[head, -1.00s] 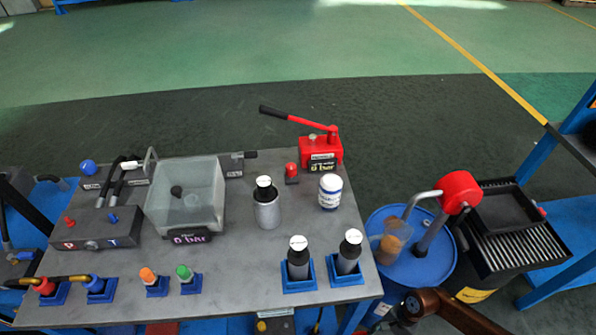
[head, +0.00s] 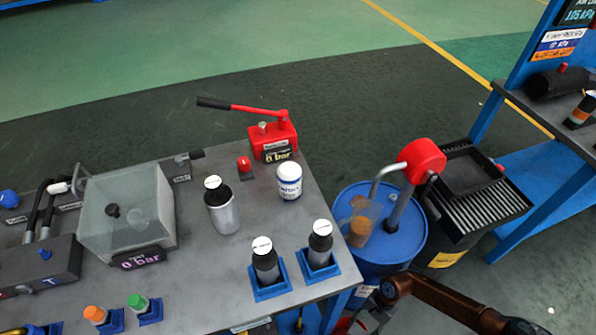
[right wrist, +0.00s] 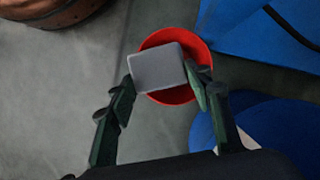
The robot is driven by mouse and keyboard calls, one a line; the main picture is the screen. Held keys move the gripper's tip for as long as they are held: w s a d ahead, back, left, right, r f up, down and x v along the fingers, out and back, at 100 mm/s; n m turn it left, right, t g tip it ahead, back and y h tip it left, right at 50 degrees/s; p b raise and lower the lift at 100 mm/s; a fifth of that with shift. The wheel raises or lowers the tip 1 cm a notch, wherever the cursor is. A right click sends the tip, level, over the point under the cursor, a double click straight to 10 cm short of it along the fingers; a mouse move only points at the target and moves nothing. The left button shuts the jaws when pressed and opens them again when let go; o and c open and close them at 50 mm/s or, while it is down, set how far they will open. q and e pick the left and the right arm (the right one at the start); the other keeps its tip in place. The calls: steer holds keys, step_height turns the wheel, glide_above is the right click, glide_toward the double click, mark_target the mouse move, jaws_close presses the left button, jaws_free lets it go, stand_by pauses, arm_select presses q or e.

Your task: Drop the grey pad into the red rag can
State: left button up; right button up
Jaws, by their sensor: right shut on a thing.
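The grey pad (right wrist: 157,68) is a flat, rounded square in the right wrist view. My right gripper (right wrist: 160,79) is shut on it, with one dark finger at each side. The red rag can (right wrist: 180,42) is beyond the pad in that view, and its round rim shows around the pad's top and right. The pad covers much of the can's opening, and the height between them cannot be told. In the head view my right arm reaches in at the lower right, and the pad cannot be made out. My left gripper is not in view.
A blue drum (head: 399,241) with a red-headed hand pump (head: 422,160) stands right of the grey bench (head: 205,262). A black grated bin (head: 478,205) is behind it. Bottles and a red hand pump (head: 275,136) stand on the bench. Blue surfaces flank the can's right side.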

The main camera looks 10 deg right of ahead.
stand_by(0.3)
steer(key=o, duration=1.2)
step_height(320, 180, up, 10)
steer(key=shift+f, duration=0.1)
